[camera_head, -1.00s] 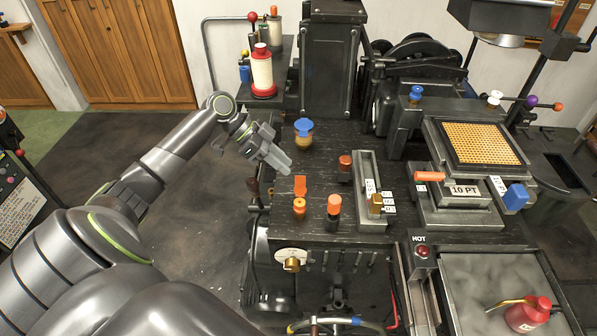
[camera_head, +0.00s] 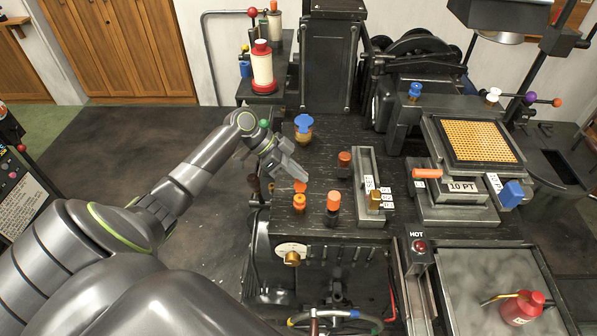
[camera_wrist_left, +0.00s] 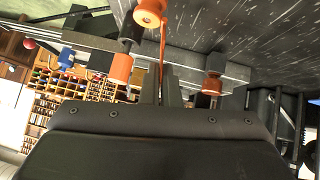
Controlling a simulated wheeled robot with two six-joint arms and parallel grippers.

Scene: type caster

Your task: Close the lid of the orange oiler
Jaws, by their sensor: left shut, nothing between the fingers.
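The orange oiler (camera_head: 299,203) is a small cup on the dark bench top, near the front edge. Its orange lid (camera_head: 300,187) stands up behind the cup, partly hidden by my left gripper. My left gripper (camera_head: 303,178) is shut and empty, with its fingertips right behind the lid; I cannot tell whether they touch. In the left wrist view the oiler's round body (camera_wrist_left: 150,13) is at the top. The lid (camera_wrist_left: 162,50) shows there as a thin orange strip just beyond the fingertips (camera_wrist_left: 162,72). My right gripper is not in view.
An orange-topped black post (camera_head: 334,203) stands close to the right of the oiler. A red-orange knob (camera_head: 344,159) and a grey slide block (camera_head: 368,185) are farther right. A blue-topped brass cup (camera_head: 303,128) stands behind. Open bench lies between it and the gripper.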

